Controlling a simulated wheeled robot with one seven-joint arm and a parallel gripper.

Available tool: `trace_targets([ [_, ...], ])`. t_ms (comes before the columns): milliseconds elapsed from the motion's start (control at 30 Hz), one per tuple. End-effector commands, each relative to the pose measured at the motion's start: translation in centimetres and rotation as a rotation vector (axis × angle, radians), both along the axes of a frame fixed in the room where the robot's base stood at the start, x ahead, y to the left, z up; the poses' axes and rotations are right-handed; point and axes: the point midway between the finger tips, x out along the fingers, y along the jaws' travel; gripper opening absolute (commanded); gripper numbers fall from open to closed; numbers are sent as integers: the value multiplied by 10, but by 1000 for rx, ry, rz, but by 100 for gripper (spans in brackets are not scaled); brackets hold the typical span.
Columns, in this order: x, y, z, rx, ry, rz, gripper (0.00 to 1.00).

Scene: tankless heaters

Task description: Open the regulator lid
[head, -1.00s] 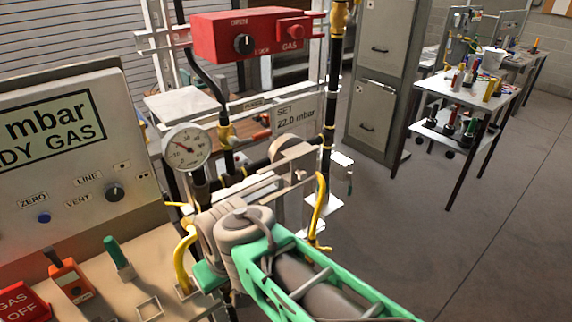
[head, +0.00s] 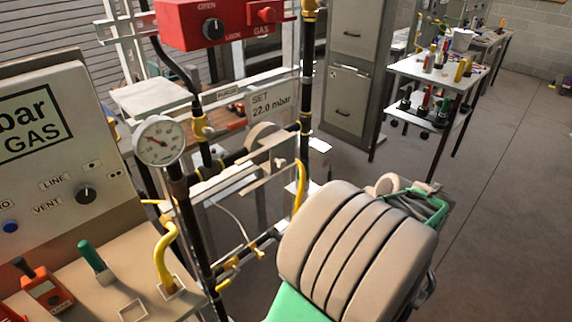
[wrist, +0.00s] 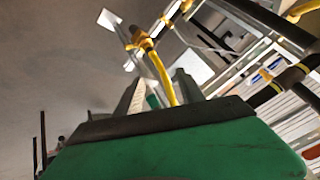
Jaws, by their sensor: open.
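A pale round body, apparently the regulator (head: 264,138), sits on the black pipework left of my arm in the head view. Its lid cannot be clearly told apart at this angle, and no raised lid shows. My gripper (wrist: 159,80) shows in the wrist view with its two grey fingers apart and nothing visibly held. A yellow hose (wrist: 162,72) appears between the fingers in the picture; its distance is unclear. The regulator is not clearly identifiable there.
A pressure gauge (head: 159,141) and black vertical pipe (head: 309,80) flank the regulator. A red gas box (head: 225,22) hangs above. A control panel (head: 50,150) stands left. Grey cabinets (head: 350,90) stand behind; floor is open at right.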

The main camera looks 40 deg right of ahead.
Motion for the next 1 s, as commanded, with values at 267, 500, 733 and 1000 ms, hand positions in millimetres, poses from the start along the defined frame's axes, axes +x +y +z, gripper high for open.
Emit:
trace_targets([
  [267, 74, 15, 118, -432, -438, 385, 46],
  [500, 102, 18, 114, -484, -453, 419, 46],
  [733, 140, 19, 98, -482, -452, 416, 46],
  [1000, 149, 18, 93, -483, -450, 413, 46],
])
